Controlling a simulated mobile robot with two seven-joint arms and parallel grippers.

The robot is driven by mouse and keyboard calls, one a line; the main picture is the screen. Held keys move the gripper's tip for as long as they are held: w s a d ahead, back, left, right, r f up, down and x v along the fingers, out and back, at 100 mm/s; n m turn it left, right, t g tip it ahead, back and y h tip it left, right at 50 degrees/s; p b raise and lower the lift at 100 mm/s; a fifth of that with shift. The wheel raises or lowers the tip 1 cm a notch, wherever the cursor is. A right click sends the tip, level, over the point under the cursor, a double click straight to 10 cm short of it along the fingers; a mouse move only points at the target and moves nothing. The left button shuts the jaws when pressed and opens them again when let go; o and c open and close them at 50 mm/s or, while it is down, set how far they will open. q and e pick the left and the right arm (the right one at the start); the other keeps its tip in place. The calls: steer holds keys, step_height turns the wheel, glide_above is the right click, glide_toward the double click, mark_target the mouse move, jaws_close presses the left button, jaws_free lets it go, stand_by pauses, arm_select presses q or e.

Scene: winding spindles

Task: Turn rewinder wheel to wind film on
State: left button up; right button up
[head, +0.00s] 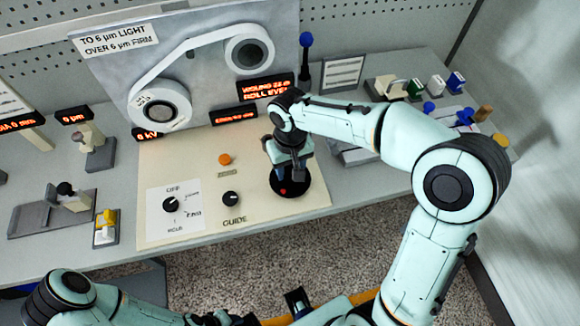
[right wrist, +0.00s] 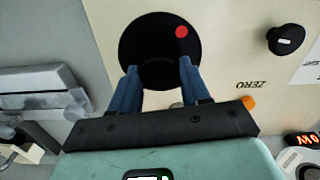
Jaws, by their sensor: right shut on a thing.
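The rewinder wheel is a black disc (head: 293,187) with a red dot, set on the cream panel; it also shows in the right wrist view (right wrist: 150,38). My right gripper (head: 287,168) reaches down over it. In the right wrist view its two blue fingers (right wrist: 158,75) are shut on the wheel's dark middle part, whose shape is mostly hidden. The red dot lies beyond the right finger there. White film runs between the upper right reel (head: 268,45) and the lower left reel (head: 184,100). My left arm shows at bottom left, but its gripper is not visible.
The cream panel (head: 270,213) also holds an orange button (head: 225,159), a guide knob (head: 230,198) and another black knob (head: 170,205). A blue-topped lever (head: 306,40) stands behind my right arm. Small coloured blocks (head: 455,82) and other devices occupy both bench sides.

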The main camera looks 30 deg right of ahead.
mark_target(290, 170)
steer(key=m+b, duration=0.1)
steer(key=m, duration=0.4)
steer(key=shift+m, duration=2.6)
steer(key=o, duration=1.1)
steer(key=shift+c, duration=0.2)
step_height(290, 170, up, 13)
steer(key=p, duration=0.1)
steer(key=shift+r+p, duration=0.2)
steer(key=shift+p, duration=0.2)
